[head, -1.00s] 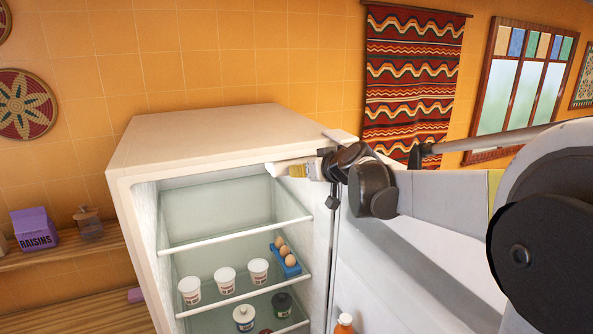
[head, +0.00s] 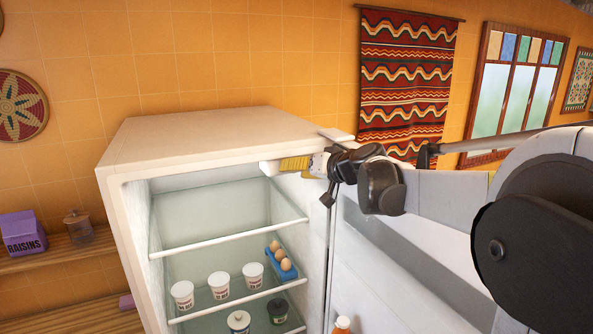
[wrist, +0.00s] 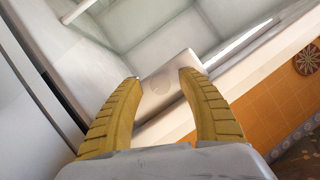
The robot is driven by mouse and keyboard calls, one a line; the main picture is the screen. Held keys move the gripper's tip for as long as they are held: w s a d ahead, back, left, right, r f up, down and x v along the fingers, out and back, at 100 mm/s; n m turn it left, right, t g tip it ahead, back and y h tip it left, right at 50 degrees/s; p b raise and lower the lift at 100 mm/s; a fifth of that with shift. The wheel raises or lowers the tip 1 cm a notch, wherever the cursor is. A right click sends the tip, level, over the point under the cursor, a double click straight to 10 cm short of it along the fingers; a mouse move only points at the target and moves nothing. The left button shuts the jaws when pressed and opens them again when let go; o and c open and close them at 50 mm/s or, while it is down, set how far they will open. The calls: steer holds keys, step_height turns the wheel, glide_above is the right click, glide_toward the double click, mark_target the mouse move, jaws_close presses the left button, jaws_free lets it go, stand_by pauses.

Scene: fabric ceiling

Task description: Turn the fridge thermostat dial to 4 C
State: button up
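The fridge (head: 220,135) stands open, and its lit inside shows in the head view. In the wrist view a pale box-like housing (wrist: 183,62) lies just beyond my fingertips. A faint round outline that looks like the dial (wrist: 158,87) is on its near face; no numbers or pointer can be read. The housing's pale end also shows in the head view (head: 269,168). My gripper (wrist: 159,76) is open, its yellow ribbed fingers apart on either side of the outline. In the head view my gripper (head: 292,163) is at the top front of the fridge. Contact cannot be told.
Glass shelves below hold white cups (head: 219,284), an egg holder (head: 283,264) and jars (head: 277,310). A wall shelf (head: 60,256) is on the left.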

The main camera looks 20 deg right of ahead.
steer(key=v, duration=0.7)
steer(key=shift+s, duration=0.25)
